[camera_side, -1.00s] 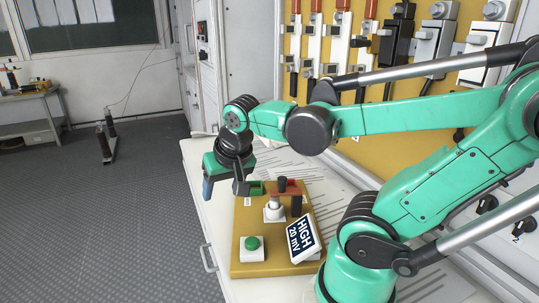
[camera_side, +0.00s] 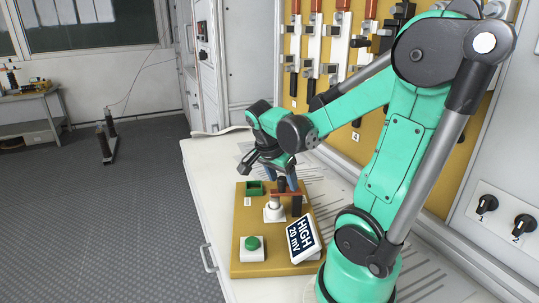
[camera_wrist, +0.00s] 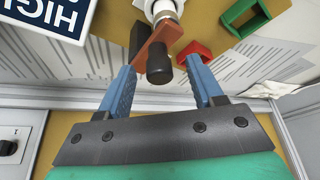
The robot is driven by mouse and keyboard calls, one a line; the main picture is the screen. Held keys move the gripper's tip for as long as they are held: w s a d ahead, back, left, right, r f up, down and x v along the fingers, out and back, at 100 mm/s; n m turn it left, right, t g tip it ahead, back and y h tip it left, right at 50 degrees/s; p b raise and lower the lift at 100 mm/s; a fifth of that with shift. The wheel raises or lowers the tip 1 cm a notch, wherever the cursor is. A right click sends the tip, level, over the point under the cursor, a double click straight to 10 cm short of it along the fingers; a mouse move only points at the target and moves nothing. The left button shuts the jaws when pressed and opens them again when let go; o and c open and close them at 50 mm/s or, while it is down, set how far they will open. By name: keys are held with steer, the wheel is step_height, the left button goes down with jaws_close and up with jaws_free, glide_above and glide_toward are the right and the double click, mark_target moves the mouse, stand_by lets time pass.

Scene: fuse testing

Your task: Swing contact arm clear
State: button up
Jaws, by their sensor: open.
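The contact arm, a flat red-brown bar (camera_wrist: 158,40) with a black knob (camera_wrist: 159,70) at its end, reaches over the white post (camera_wrist: 163,10) in the wrist view. In the side view the bar (camera_side: 286,193) lies level above the post (camera_side: 273,211), beside a dark upright (camera_side: 297,206). My gripper (camera_wrist: 160,67) is open. Its blue fingers stand on either side of the knob, with visible gaps to both. In the side view my gripper (camera_side: 283,180) points down at the contact arm and partly hides it.
The yellow test board (camera_side: 244,222) carries a green open tray (camera_side: 255,188), a green button (camera_side: 252,243) and a display (camera_side: 302,237) reading HIGH 20 mV. The bench left of the board is clear.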

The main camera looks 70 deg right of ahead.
steer(key=shift+f, duration=0.25)
jaws_close()
